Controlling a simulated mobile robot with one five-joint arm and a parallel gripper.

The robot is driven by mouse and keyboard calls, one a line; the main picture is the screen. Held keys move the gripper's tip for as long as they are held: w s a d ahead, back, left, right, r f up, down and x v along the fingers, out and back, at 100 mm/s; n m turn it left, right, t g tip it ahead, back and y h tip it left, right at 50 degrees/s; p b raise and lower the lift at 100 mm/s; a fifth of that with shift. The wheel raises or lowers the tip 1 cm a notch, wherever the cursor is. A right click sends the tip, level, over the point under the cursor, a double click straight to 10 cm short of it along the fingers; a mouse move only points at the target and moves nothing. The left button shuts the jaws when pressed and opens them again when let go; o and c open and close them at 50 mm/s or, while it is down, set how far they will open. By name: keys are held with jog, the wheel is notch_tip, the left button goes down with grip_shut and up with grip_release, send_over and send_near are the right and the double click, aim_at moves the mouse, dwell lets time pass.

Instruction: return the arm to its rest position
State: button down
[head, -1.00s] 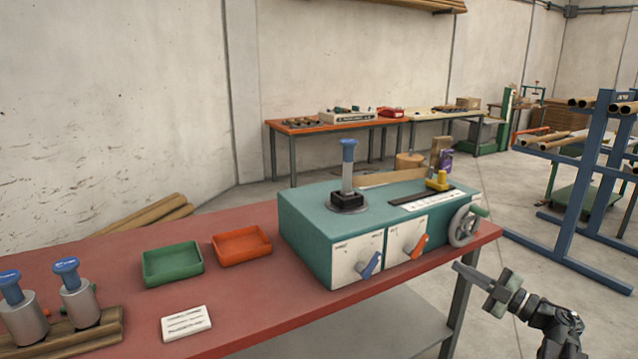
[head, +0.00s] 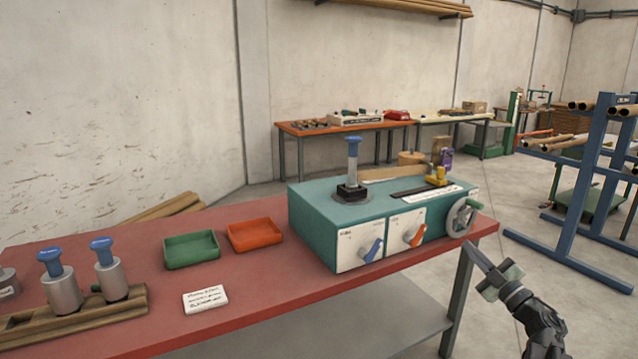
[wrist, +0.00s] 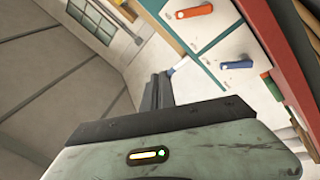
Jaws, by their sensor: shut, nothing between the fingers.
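My gripper (head: 478,258) is at the lower right of the head view, in front of the red table's right end. Its fingers are shut and empty, pointing up and left, apart from the winder. In the wrist view the closed fingers (wrist: 156,92) show near the middle. The teal winder machine (head: 315,222) stands on the table, with a blue lever (head: 372,250), an orange lever (head: 417,236) and a handwheel (head: 462,217). A blue-topped post (head: 353,165) stands upright on it. In the wrist view the orange lever (wrist: 194,12) and blue lever (wrist: 237,64) lie beyond the fingers.
The red table (head: 250,300) carries a green tray (head: 191,250), an orange tray (head: 254,234), a white card (head: 205,299) and a wooden rack (head: 75,318) with blue-topped cylinders. A blue pipe rack (head: 577,190) stands at right. Floor between it and the table is clear.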

jog(key=w+d+f+m+h, duration=0.2)
jog(key=w+d+m+h, duration=0.3)
jog(key=m+h, duration=0.65)
notch_tip(320, 180, down, 9)
jog(key=w+a+m+g+h, duration=0.1)
jog(key=a+m+g+h, duration=0.1)
jog(key=m+g+h, duration=0.25)
jog(key=s+a+f+m+g+y, duration=0.1)
jog(key=s+a+f+g+y, duration=0.1)
jog(key=s+a+f+g, duration=0.6)
jog(key=s+a+f+g+y, duration=0.3)
jog(key=s+a+f, duration=0.3)
jog(key=a+f, duration=0.5)
jog(key=s+a+n+g+y, duration=0.15)
jog(key=s+a+g, duration=0.25)
jog(key=s+a, duration=0.4)
notch_tip(320, 180, up, 22)
jog(key=d+p, duration=0.1)
jog(key=p, duration=2.1)
jog(key=shift+w+f+p, duration=0.25)
jog(key=shift+w+p, duration=0.05)
jog(key=shift+w, duration=0.05)
jog(key=shift+m, duration=0.25)
